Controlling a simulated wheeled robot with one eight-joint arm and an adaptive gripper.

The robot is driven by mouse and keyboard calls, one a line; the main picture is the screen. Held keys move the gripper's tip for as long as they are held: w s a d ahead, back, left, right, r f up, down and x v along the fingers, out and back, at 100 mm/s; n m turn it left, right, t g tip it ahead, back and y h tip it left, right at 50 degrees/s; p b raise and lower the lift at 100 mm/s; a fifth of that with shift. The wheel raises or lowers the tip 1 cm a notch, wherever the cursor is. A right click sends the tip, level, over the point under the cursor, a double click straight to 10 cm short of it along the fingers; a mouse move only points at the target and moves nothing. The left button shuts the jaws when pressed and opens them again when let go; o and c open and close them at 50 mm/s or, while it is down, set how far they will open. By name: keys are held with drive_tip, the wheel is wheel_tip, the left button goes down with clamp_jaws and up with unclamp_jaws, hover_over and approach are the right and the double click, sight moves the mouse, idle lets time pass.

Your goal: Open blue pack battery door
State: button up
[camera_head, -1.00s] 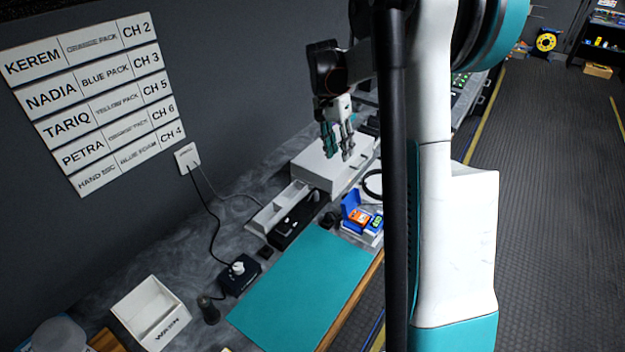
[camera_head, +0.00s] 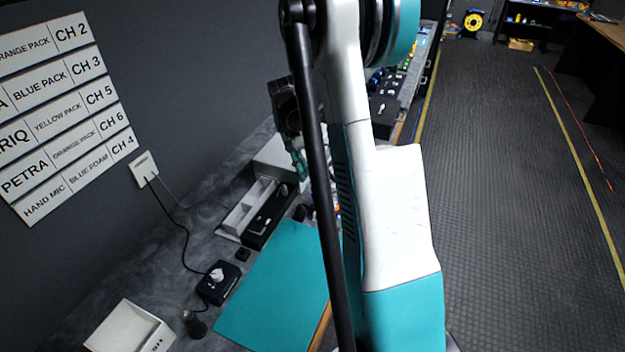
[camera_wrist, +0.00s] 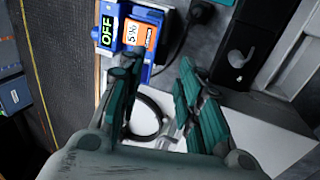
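In the wrist view, a blue unit (camera_wrist: 131,48) carries a green-lit OFF display (camera_wrist: 107,33) and an orange-edged label or screen (camera_wrist: 138,37). It lies beyond my fingertips, left of centre. I cannot tell whether it is the blue pack, and no battery door can be made out. In the head view my gripper (camera_head: 300,163) is partly behind my arm, over the bench near a white box (camera_head: 271,158). My arm hides most of the blue unit there.
A black cable loop (camera_wrist: 147,116) lies below the blue unit in the wrist view. A black slotted device (camera_wrist: 245,45) is at right. In the head view, a teal mat (camera_head: 268,285), a white tray (camera_head: 243,210) and a small black box (camera_head: 219,284) occupy the bench.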

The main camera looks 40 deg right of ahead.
sight(320, 189)
drive_tip(key=shift+x, duration=1.15)
clamp_jaws()
drive_tip(key=shift+s+d+r+t+y, duration=0.15)
drive_tip(key=shift+s+d+t+y, duration=0.05)
drive_tip(key=shift+s+t, duration=0.25)
drive_tip(key=shift+s+d+r+t+y, duration=0.2)
drive_tip(key=shift+s+t, duration=0.2)
drive_tip(key=shift+t, duration=0.15)
drive_tip(key=shift+s+d+t, duration=0.1)
drive_tip(key=shift+s+t, duration=0.25)
drive_tip(key=shift+t, duration=0.25)
unclamp_jaws()
